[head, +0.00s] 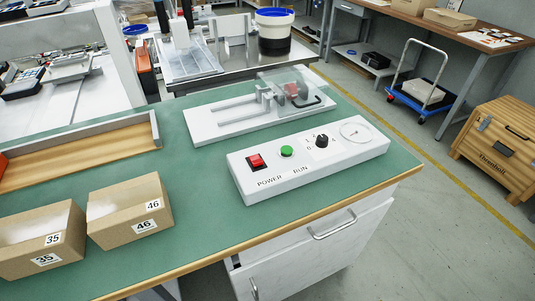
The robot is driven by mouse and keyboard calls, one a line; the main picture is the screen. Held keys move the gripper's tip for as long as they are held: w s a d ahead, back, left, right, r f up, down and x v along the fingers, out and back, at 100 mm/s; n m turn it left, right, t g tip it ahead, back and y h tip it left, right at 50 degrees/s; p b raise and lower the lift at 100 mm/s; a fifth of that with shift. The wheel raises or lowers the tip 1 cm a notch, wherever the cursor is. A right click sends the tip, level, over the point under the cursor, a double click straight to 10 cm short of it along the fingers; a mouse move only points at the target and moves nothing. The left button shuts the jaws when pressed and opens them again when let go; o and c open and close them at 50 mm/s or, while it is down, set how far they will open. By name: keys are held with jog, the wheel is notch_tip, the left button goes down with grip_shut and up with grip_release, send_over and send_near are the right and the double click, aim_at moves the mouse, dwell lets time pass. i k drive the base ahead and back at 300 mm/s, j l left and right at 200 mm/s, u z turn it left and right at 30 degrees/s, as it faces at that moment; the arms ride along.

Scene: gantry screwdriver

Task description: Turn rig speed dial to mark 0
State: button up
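The rig's control box (334,164) is a long white panel on the green bench top, near its right front edge. The speed dial (322,141) is a small black knob on its top, with small marks around it that are too small to read surely. Left of the dial are a green RUN button (287,151) and a red POWER switch (256,161). Right of the dial is a round white gauge (355,132). Behind the box stands the white rig (222,121) with rails and a clear cover (292,89) over a red part. My gripper is not in view.
Two cardboard boxes labelled 35 (40,241) and 46 (131,211) stand at the bench's left front. A wooden tray (78,158) lies behind them. Green bench top (205,206) is clear between box 46 and the panel. Floor is open right of the bench, before a wooden chest (494,148).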

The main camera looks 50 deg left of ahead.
aim_at(322, 140)
jog(key=k+l+u, duration=0.1)
jog(key=u, duration=1.45)
jog(key=k+j, duration=0.05)
jog(key=j, duration=0.05)
